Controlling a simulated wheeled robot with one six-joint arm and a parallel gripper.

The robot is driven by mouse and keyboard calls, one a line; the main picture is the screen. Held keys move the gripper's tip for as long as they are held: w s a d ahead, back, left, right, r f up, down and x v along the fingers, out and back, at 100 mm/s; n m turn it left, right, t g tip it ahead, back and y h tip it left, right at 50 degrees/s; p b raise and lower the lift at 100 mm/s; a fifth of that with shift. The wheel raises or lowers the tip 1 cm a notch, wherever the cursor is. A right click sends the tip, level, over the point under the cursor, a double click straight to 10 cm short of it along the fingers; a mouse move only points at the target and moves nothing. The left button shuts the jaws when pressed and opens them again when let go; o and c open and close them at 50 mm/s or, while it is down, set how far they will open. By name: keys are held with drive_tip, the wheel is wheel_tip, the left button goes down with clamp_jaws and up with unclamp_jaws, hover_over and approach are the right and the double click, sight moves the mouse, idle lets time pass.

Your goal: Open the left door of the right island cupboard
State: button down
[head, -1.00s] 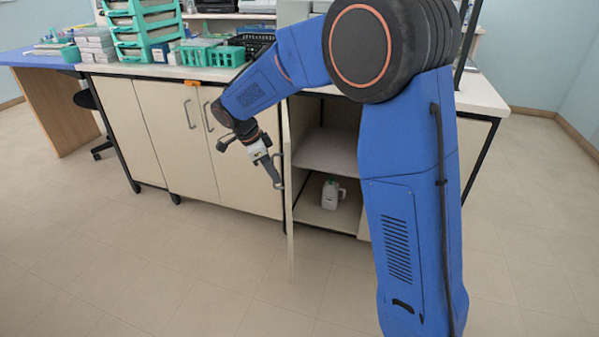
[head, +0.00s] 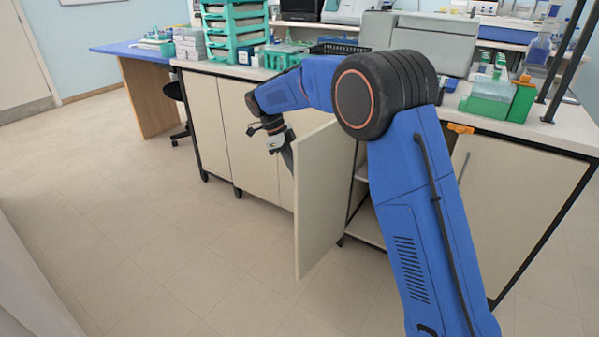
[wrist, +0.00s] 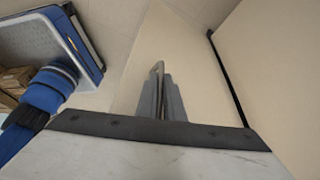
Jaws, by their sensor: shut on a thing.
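The left door (head: 318,200) of the right island cupboard is a beige panel. It stands swung well out from the island in the head view, with the cupboard opening behind it partly hidden by my arm. My gripper (head: 288,160) is at the door's left side, its fingertips mostly hidden by the panel. In the wrist view my gripper (wrist: 162,92) is shut on the door's thin metal handle (wrist: 157,67), in front of the beige door surface (wrist: 190,60).
A closed cupboard door (head: 515,195) is at the right of the island. Closed left cupboard doors (head: 208,120) stand behind my gripper. The countertop holds green racks (head: 235,30) and a green bottle holder (head: 495,100). The floor (head: 150,240) at front left is clear.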

idle(0.3)
drive_tip(key=c, duration=1.9)
unclamp_jaws()
drive_tip(key=v, duration=1.7)
drive_tip(key=shift+a+r, duration=0.15)
drive_tip(key=shift+a, duration=0.05)
drive_tip(key=shift+d, duration=0.1)
